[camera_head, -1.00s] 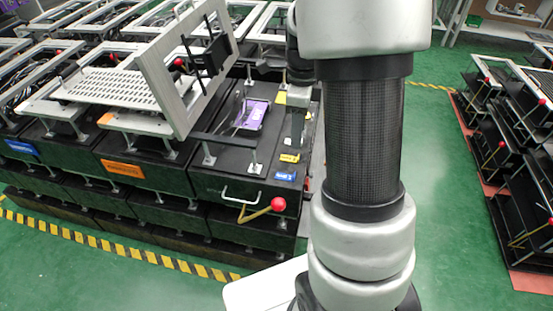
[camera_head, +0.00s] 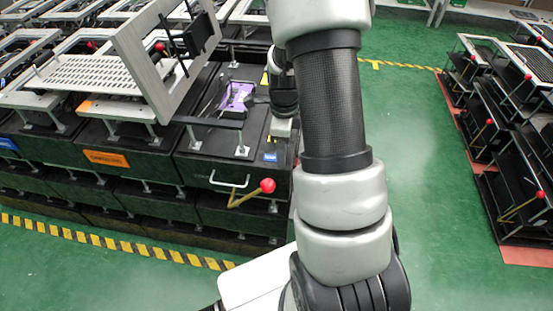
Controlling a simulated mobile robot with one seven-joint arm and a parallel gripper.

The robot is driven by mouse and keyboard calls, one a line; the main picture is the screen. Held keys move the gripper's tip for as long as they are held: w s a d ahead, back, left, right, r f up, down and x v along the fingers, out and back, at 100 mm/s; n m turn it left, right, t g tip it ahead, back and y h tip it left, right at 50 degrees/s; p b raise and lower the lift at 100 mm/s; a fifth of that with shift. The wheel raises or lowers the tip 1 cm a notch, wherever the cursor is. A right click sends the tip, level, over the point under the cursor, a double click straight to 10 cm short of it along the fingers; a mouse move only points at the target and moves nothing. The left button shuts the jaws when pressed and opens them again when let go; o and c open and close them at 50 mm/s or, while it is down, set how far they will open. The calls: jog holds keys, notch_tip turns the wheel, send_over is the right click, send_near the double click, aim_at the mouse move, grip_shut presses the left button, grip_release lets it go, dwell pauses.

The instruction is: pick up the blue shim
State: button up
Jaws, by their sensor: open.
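The blue shim (camera_head: 270,157) is a small flat blue piece. It lies on the black top of the fixture, near its front right corner. My gripper (camera_head: 281,130) is over the right edge of the same fixture top, just behind and to the right of the shim in the picture. It is open and apart from the shim. Its fingertips are small and mostly hidden below its body, so its height above the top is hard to tell.
A red-knobbed lever (camera_head: 267,186) and a metal handle (camera_head: 229,181) are on the fixture's front. A purple part (camera_head: 237,97) lies on top. A tilted grey frame (camera_head: 150,60) rises at left.

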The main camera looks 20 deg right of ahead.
jog(key=shift+f, duration=0.4)
jog(key=shift+c, duration=0.4)
grip_shut()
jog(key=shift+r, duration=0.15)
